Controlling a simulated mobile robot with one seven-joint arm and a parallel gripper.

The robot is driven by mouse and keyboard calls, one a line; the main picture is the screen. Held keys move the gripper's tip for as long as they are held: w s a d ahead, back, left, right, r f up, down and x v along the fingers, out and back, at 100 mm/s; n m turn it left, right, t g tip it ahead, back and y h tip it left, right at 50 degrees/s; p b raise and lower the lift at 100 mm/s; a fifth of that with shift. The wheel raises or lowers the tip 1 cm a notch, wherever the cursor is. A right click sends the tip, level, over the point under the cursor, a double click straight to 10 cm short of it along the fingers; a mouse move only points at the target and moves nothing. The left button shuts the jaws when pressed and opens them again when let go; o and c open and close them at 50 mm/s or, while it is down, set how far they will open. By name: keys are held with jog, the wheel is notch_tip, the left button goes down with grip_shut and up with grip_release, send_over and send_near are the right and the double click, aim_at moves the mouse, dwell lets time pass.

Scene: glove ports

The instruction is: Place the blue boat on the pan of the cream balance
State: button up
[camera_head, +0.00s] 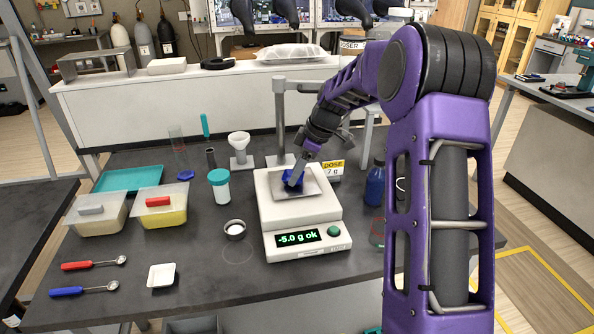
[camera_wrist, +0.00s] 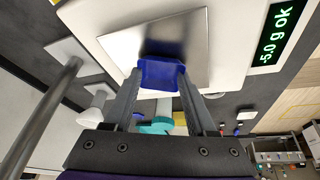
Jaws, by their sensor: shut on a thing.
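The cream balance (camera_head: 272,218) stands on the dark bench, with a square metal pan (camera_head: 318,190) on top. Its display reads "-5.0 g ok", and a green button is beside it. My gripper (camera_head: 297,174) is shut on the blue boat (camera_head: 291,179) over the pan. In the wrist view the boat (camera_wrist: 161,75) sits between the two fingers, over one edge side of the pan (camera_wrist: 192,30), with a dark shadow or reflection by it. I cannot tell whether the boat touches the pan.
A teal-lidded jar (camera_head: 220,187) and a small round dish (camera_head: 235,230) stand left of the balance. A blue bottle (camera_head: 375,184) and a "DOSE 7 g" sign (camera_head: 332,168) are to the right. Two lidded tubs, two spoons and a white tray (camera_head: 161,276) lie further left.

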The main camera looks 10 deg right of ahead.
jog(key=shift+f, duration=0.2)
jog(key=o, duration=1.3)
jog(key=shift+r, duration=0.1)
jog(key=shift+r, duration=0.3)
jog(key=v, duration=1.1)
jog(key=shift+r, duration=0.3)
jog(key=shift+s+d, duration=0.1)
jog(key=shift+d, duration=0.05)
